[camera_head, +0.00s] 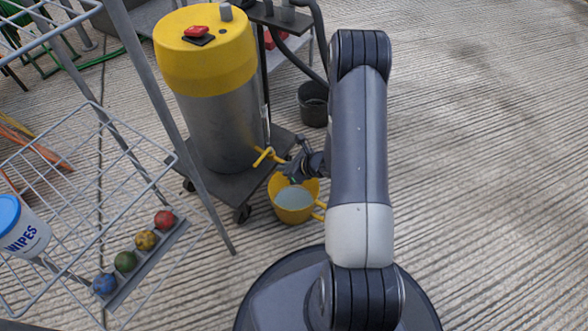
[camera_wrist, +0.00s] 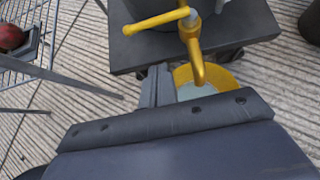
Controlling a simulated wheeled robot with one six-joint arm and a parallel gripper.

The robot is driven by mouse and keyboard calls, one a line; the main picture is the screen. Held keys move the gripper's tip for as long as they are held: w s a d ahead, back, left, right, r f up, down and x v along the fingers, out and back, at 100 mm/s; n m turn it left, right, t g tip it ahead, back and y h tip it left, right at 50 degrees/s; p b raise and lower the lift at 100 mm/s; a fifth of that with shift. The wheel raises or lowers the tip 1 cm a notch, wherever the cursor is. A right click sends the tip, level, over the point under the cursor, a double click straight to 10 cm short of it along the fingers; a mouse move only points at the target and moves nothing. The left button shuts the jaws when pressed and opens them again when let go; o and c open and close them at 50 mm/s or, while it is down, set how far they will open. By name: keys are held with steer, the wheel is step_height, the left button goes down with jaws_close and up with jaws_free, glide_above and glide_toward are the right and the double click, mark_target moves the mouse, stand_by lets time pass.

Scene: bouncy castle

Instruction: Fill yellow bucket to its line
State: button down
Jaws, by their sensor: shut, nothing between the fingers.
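The yellow bucket (camera_head: 293,215) stands on the concrete beside a wheeled dark platform, with pale liquid (camera_head: 294,198) inside. I cannot make out its line. A yellow tap (camera_head: 263,156) comes off the steel tank with the yellow top (camera_head: 218,110); in the wrist view its spout (camera_wrist: 196,66) points down over the bucket (camera_wrist: 222,76) and its handle (camera_wrist: 155,22) reaches left. I cannot tell whether liquid is flowing. My gripper (camera_head: 287,168) is shut and empty, close to the tap and above the bucket's rim. In the wrist view my gripper (camera_wrist: 158,76) is just left of the spout.
The wheeled platform (camera_head: 232,193) carries the tank. A wire rack (camera_head: 160,90) at left holds a wipes tub (camera_head: 22,232) and several coloured balls (camera_head: 145,240). A dark bucket (camera_head: 313,106) stands behind. The concrete at right is clear.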

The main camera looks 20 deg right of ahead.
mark_target(262, 156)
steer(key=shift+w+a+f+b, duration=0.1)
steer(key=shift+w+a+b, duration=0.15)
steer(key=shift+w+a, duration=0.75)
steer(key=shift+w+a+f+b, duration=0.1)
steer(key=shift+w+a+b, duration=0.15)
steer(key=shift+w+a, duration=0.65)
steer(key=shift+w+d, duration=0.25)
steer(key=shift+w+a+r+b, duration=0.2)
steer(key=shift+w+a+b, duration=0.15)
steer(key=shift+b, duration=0.1)
